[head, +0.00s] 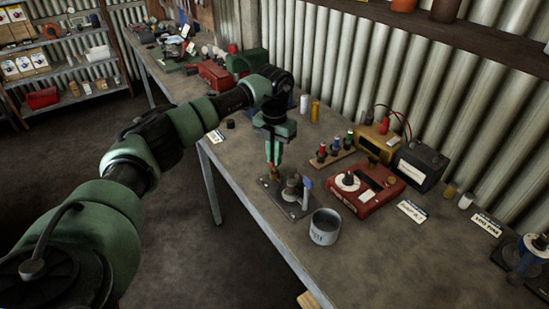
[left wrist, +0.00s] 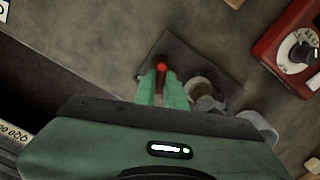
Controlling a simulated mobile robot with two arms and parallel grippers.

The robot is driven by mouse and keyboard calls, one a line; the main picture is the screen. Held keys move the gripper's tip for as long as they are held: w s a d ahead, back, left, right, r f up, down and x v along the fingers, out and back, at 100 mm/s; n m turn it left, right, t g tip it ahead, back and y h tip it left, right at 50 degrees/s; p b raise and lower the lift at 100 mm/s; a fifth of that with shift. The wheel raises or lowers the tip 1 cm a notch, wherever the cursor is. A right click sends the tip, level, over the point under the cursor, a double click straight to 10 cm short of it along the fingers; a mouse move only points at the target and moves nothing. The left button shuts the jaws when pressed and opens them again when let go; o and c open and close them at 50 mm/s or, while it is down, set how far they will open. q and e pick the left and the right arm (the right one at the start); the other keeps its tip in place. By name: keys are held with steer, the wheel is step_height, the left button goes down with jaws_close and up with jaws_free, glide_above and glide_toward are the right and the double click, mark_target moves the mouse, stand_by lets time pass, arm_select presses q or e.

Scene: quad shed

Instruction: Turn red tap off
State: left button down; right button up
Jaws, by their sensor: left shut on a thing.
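The red tap (left wrist: 162,67) shows in the left wrist view between my left gripper's green fingertips (left wrist: 162,78). In the head view, the left gripper (head: 273,162) points down at the tap's brass-coloured part (head: 275,174). The fingers are shut on the tap. They hide most of it in both views. The tap stands on a dark square plate (head: 296,209) on the bench, which also shows in the left wrist view (left wrist: 182,45). Beside the tap on the plate stand a grey round fitting (head: 291,187) and a blue-handled part (head: 307,184). My right gripper is not in view.
A grey metal cup (head: 325,227) stands at the plate's near right. A red box with a dial (head: 366,192) and a rack of coloured bottles (head: 333,154) stand to the right. The bench's front edge (head: 250,227) is close to the plate.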

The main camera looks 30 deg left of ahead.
arm_select(q)
steer(key=m, duration=0.4)
steer(key=shift+w+m+b, duration=0.1)
steer(key=shift+m+b, duration=0.3)
steer(key=shift+r, duration=0.1)
steer(key=c, duration=1.5)
jaws_free()
step_height(320, 180, up, 8)
steer(key=shift+f+b, duration=0.15)
steer(key=shift+b, duration=0.75)
steer(key=shift+f, duration=0.1)
